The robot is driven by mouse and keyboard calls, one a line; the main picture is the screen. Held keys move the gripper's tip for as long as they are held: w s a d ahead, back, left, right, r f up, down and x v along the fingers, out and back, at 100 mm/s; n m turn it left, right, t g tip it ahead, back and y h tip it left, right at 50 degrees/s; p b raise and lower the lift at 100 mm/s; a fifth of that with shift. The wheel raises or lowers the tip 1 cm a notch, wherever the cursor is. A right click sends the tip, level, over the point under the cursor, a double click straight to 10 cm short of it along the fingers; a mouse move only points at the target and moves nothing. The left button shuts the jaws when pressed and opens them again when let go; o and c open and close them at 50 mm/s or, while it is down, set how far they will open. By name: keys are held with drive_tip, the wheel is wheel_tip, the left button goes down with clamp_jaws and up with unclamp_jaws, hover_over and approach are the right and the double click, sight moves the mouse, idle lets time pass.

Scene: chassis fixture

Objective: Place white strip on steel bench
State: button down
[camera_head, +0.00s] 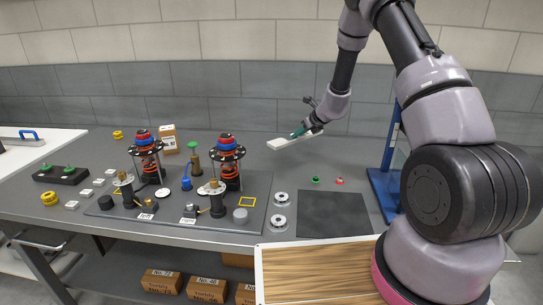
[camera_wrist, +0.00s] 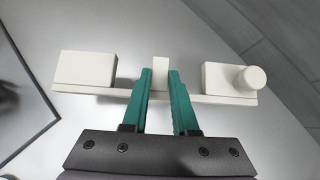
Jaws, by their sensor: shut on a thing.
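The white strip (camera_wrist: 205,98) is a long flat white bar with two raised blocks and a round knob at its right end in the wrist view. My gripper (camera_wrist: 161,78) has green fingers, shut on a small upright tab at the strip's middle. In the head view, my gripper (camera_head: 300,132) holds the white strip (camera_head: 284,142) over the back right of the steel bench (camera_head: 270,160). I cannot tell for certain whether the strip touches the bench top.
A dark mat (camera_head: 333,214) lies at the front right of the bench, with a blue stand (camera_head: 386,182) right of it. A grey fixture plate (camera_head: 258,185) with two coil-spring units stands left. Two silver discs (camera_head: 280,210) and small green and red parts lie between. The bench's back middle is clear.

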drive_tip(key=shift+f, duration=3.2)
drive_tip(key=c, duration=0.7)
unclamp_jaws()
drive_tip(key=shift+f, duration=0.15)
